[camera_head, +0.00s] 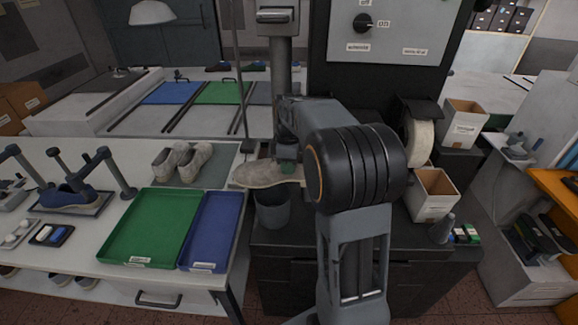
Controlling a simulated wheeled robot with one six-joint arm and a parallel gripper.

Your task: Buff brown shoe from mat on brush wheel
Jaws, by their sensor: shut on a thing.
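My gripper (287,166) is shut on a beige-brown shoe (258,175). The shoe is held roughly level, toe to the left, above a grey bin (272,208). My arm hides part of the heel end and most of the fingers. A pale, wide wheel (418,145), which looks like the brush wheel, stands right of my arm under a black hood. My arm partly covers its left side. A grey-green mat (225,158) lies on the left table, with a pair of similar beige shoes (182,161) on it.
A green tray (150,225) and a blue tray (211,230) lie on the left table. An open box (433,193) and a grey cone (442,229) stand on the dark bench. A control panel (386,30) with a knob is above the bench. A thin post (240,85) rises behind the shoe.

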